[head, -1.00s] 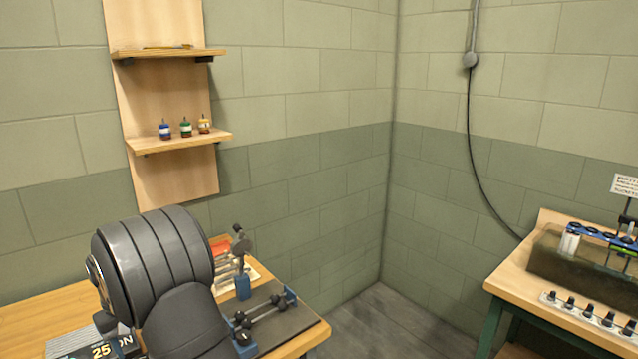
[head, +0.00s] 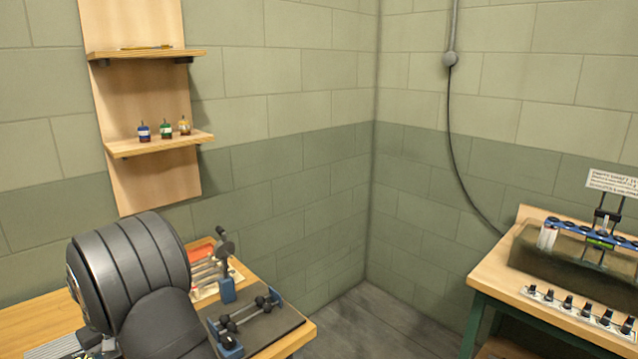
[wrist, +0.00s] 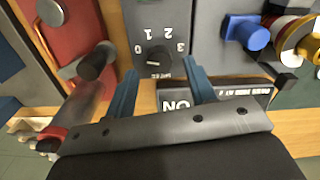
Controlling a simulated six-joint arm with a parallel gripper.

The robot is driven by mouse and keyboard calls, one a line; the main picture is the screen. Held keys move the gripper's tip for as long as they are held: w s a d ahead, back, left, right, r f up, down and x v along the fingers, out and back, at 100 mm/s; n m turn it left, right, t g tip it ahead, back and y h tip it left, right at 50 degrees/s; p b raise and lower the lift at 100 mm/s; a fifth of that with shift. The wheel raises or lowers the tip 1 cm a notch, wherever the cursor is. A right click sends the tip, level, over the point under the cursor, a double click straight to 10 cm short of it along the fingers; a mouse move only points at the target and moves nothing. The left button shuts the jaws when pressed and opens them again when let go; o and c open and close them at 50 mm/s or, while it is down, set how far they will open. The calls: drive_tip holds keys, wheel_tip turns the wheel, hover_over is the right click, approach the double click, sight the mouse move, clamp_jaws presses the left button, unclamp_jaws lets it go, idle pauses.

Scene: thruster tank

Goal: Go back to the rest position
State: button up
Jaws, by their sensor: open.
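My gripper (wrist: 162,75) shows in the wrist view with two blue fingers spread apart and nothing between them. Behind the fingers is a grey panel with a black dial (wrist: 158,58) marked 0 to 3. A dark label reading "ON" (wrist: 185,103) lies close by the fingers, partly hidden by the gripper's body. I cannot tell whether the fingers touch the panel. In the head view my dark arm stands over the left bench and the fingers are not visible.
The left bench (head: 25,312) carries a dark mat (head: 285,325) with a black-and-blue rod stand (head: 248,320). A wall shelf (head: 160,147) holds three small bottles. At right, another bench (head: 490,270) has a tank (head: 530,262) and a row of knobs (head: 582,308). Floor between is clear.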

wheel_tip(320, 180, up, 15)
wheel_tip(320, 180, down, 17)
drive_tip(key=shift+f, duration=0.15)
drive_tip(key=m, duration=0.5)
drive_tip(key=shift+d, duration=0.1)
drive_tip(key=m, duration=0.4)
drive_tip(key=shift+m, duration=0.4)
drive_tip(key=shift+r, duration=2.8)
